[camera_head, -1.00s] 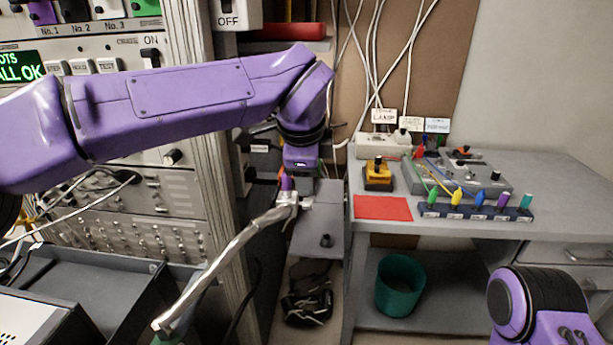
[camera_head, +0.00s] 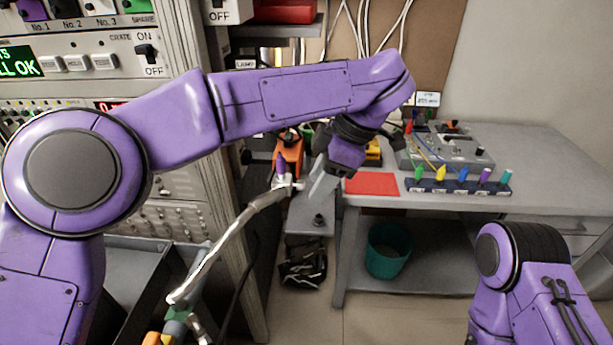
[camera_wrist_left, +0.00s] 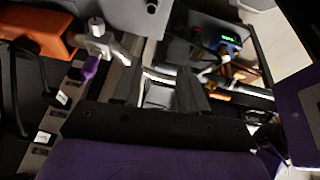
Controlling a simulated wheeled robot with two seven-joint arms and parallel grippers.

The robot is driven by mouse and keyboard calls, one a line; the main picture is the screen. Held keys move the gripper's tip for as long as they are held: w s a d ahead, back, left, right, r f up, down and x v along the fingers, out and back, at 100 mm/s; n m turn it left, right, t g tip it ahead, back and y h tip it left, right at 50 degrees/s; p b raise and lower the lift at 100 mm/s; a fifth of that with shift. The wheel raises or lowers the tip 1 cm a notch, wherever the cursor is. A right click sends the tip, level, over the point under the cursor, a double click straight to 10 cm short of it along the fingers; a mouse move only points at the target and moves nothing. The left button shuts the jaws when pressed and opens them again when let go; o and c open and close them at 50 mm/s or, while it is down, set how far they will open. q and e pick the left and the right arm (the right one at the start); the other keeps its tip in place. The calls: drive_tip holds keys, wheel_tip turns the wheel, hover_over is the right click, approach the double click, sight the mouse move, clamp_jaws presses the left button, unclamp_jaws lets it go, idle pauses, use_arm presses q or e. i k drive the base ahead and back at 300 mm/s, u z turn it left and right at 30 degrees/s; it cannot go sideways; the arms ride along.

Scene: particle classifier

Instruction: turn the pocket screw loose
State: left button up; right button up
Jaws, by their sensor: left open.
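A silver fitting (camera_head: 284,183) with a purple knob (camera_head: 281,164) stands above the grey bench strip at the centre, at the end of a silver hose (camera_head: 235,228). In the wrist view the fitting (camera_wrist_left: 98,42) and purple knob (camera_wrist_left: 90,68) are at the upper left. I cannot tell which part is the pocket screw. My left gripper (camera_head: 321,188) is just right of the fitting, apart from it and pointing down. Its dark fingers (camera_wrist_left: 160,82) are spread, with no object clearly held. My right gripper is out of view; only my right arm shows at the lower right.
An orange block (camera_head: 291,150) stands behind the fitting. The rack (camera_head: 195,190) rises close on the left. On the right, the table (camera_head: 540,170) bears a red mat (camera_head: 372,184) and a rack of coloured plugs (camera_head: 455,187). A green bin (camera_head: 388,252) stands below.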

sight(301, 185)
drive_tip(key=k, duration=1.25)
drive_tip(key=z, duration=0.7)
drive_tip(key=i, duration=1.5)
drive_tip(key=u, duration=0.9)
drive_tip(key=i, duration=0.45)
drive_tip(key=u, duration=0.4)
